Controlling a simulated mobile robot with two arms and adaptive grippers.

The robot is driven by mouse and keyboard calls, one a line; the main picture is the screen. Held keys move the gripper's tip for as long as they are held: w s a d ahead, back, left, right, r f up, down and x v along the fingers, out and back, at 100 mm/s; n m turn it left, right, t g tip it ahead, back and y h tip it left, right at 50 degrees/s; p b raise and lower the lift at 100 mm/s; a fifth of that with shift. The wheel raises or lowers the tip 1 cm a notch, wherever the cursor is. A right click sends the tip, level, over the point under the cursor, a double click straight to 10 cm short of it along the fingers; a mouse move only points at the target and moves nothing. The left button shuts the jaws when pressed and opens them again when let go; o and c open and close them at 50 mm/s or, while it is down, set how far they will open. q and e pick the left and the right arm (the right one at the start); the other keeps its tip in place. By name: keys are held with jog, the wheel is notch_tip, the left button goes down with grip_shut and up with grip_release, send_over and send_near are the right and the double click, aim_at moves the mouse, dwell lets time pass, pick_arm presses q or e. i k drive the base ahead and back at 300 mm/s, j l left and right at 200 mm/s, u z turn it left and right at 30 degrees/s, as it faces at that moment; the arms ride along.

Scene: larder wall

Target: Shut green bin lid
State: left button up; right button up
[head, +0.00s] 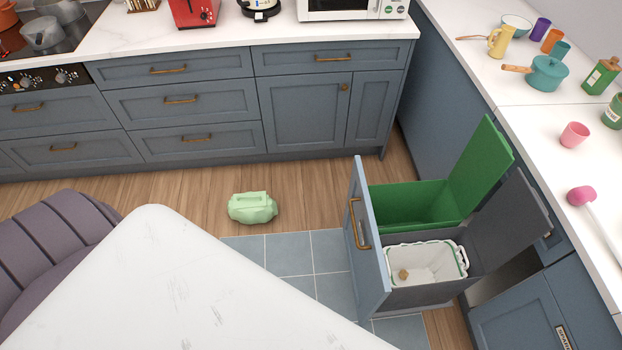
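The green bin (403,205) stands in a pulled-out drawer unit at the right, behind the blue drawer front (369,243). Its green lid (482,172) is open, standing up and leaning back to the right. The inside of the green bin looks empty from here, though its floor is partly hidden by the drawer front. Beside it, nearer to me, is a grey bin (430,293) with its grey lid (510,223) also open. Neither of my grippers shows in the head view.
A white-lined basket (425,262) with a small brown item sits in the grey bin. A pale green bag (252,207) lies on the wooden floor. A white table (170,285) fills the lower left. Worktops with kitchenware line the back and right.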

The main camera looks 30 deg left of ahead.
aim_at(487, 156)
jog(key=j+u, duration=0.2)
jog(key=i+j+u, duration=0.25)
jog(key=j, duration=0.2)
jog(key=i+j+u, duration=0.25)
jog(key=j, duration=0.15)
jog(key=k+j, duration=0.05)
jog(key=k, duration=0.05)
